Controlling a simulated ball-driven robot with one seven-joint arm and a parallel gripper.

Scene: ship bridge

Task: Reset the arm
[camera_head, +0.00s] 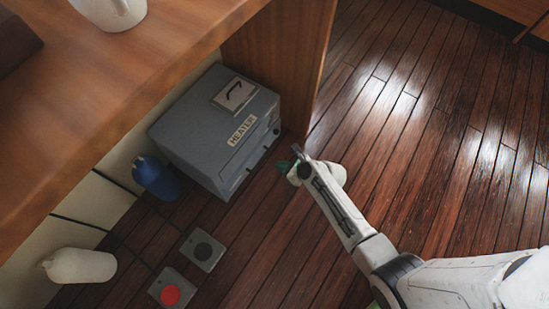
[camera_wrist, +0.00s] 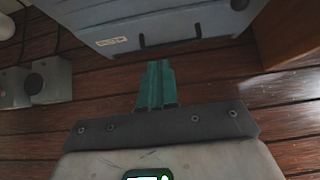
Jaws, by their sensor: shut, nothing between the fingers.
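My white arm reaches in from the lower right in the head view. My gripper (camera_head: 297,160) is low over the wooden floor, close to the front of the grey box labelled HEATER (camera_head: 215,128). In the wrist view my gripper (camera_wrist: 158,68) shows its teal fingers together, with nothing between them. They point toward the grey heater (camera_wrist: 165,22), and a strip of floor shows between their tips and its lower edge. In the head view the fingertips are small and partly hidden by the wrist.
Left of the heater are a blue bottle (camera_head: 156,178), a white bottle (camera_head: 80,266), a black-button box (camera_head: 202,250) and a red-button box (camera_head: 171,289). A wooden counter (camera_head: 120,80) with a white mug (camera_head: 112,12) overhangs at upper left. Floor (camera_head: 420,130) is clear to the right.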

